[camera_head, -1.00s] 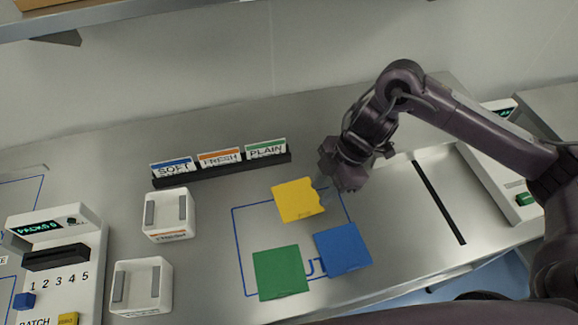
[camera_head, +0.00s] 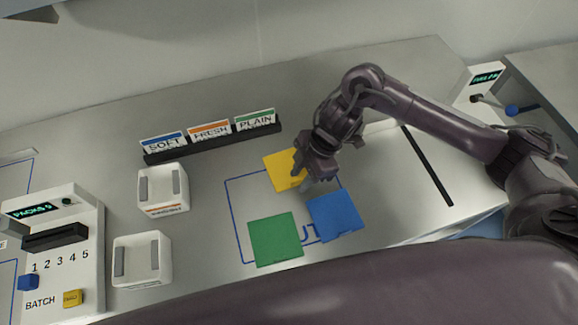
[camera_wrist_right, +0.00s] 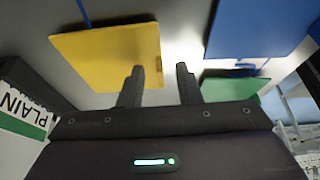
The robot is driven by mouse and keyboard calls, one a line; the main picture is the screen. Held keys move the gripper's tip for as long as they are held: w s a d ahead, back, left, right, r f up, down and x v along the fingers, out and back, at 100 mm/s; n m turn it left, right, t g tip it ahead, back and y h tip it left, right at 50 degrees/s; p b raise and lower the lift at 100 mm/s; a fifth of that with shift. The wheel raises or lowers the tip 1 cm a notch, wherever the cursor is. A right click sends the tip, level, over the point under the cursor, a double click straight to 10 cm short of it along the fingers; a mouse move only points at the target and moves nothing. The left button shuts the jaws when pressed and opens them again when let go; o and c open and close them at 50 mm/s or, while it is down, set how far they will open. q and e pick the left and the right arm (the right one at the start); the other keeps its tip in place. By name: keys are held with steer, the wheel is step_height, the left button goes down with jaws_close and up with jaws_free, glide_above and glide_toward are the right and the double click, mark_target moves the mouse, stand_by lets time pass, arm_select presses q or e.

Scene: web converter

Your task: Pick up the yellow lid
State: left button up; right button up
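The yellow lid (camera_head: 284,170) is a flat square lying on the metal bench, inside the blue outline, in the head view. My right gripper (camera_head: 306,184) is over its right edge and hides part of it. In the right wrist view the yellow lid (camera_wrist_right: 108,55) is at the upper left. The two fingers of the right gripper (camera_wrist_right: 160,80) are apart with nothing between them; the left finger overlaps the lid's edge in the picture. Whether it touches the lid cannot be told. My left gripper is not in view.
A green lid (camera_head: 275,240) and a blue lid (camera_head: 335,215) lie close to the yellow one. Two white containers (camera_head: 163,190) (camera_head: 142,260) stand at left. A black holder (camera_head: 213,145) with SOFT, FRESH and PLAIN cards is behind. A PACKS panel (camera_head: 60,240) is further left.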

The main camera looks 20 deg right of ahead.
jaws_close()
steer(key=shift+r, duration=0.1)
